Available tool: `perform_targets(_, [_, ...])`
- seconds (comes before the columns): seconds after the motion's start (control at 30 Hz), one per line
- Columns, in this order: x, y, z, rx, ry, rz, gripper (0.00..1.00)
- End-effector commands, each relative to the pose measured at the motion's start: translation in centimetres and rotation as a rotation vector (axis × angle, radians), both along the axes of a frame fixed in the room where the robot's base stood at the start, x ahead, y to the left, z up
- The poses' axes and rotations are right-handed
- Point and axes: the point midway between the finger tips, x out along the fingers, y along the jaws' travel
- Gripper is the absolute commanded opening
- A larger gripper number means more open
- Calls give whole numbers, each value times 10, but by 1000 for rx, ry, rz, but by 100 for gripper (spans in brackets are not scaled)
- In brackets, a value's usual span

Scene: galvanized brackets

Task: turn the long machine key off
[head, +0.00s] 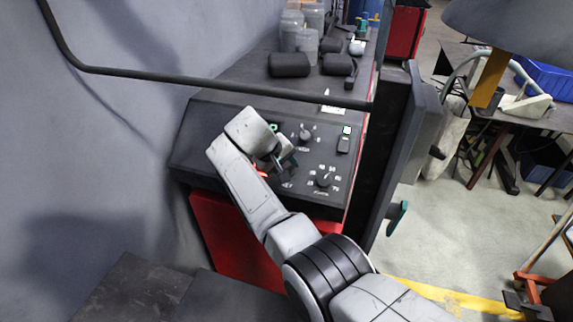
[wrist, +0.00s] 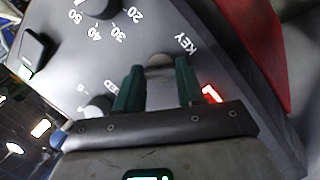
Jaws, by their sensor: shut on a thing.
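The machine key (wrist: 160,68) shows as a grey rounded piece on the dark control panel (head: 215,135), by the printed word KEY, in the wrist view. My gripper (wrist: 158,85) has its two green fingers on either side of it, shut on it. A red light (wrist: 212,93) glows on the panel beside the right finger. In the head view my gripper (head: 285,162) is at the middle of the sloped panel, and my wrist and the gripper hide the key there. The key's lower part and exact angle are hidden.
Near my gripper are an upper dial (head: 305,135), a lower dial (head: 323,180) and a switch (head: 344,143) with a green light. A dark bar (head: 230,88) crosses above the panel. A dark upright door (head: 395,150) stands right of it. Jars (head: 306,40) stand behind.

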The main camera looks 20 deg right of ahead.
Motion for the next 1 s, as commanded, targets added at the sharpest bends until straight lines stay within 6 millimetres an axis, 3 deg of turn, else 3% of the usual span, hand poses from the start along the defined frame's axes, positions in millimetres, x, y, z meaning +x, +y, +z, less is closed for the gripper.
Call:
perform_targets(0.5, [-1,3,0,-220,157,347,8])
perform_targets(1.0, [-1,4,-1,-303,216,479,8])
